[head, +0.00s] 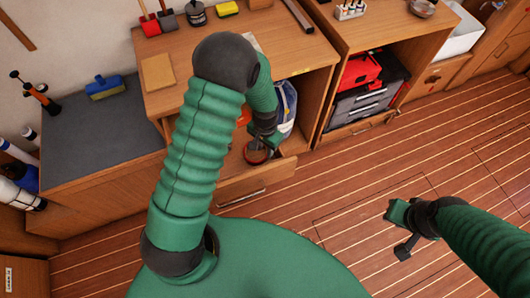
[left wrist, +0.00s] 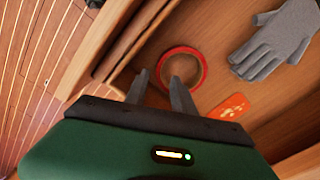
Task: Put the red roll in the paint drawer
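The red roll (left wrist: 182,68) shows as a red ring in the left wrist view, over the wooden floor of an open drawer (left wrist: 120,55). In the head view the roll (head: 257,152) is partly covered by my left gripper (head: 267,143). In the left wrist view my left gripper (left wrist: 158,92) has its two fingers apart. One fingertip overlaps the ring's opening and the other is outside its left edge. I cannot tell whether they touch it.
A grey glove (left wrist: 275,38) and an orange card (left wrist: 230,107) lie in the drawer. The drawer front with its handle (head: 242,198) juts out from the bench. A cabinet with toolboxes (head: 365,95) stands open to the right. The plank floor (head: 345,180) is clear.

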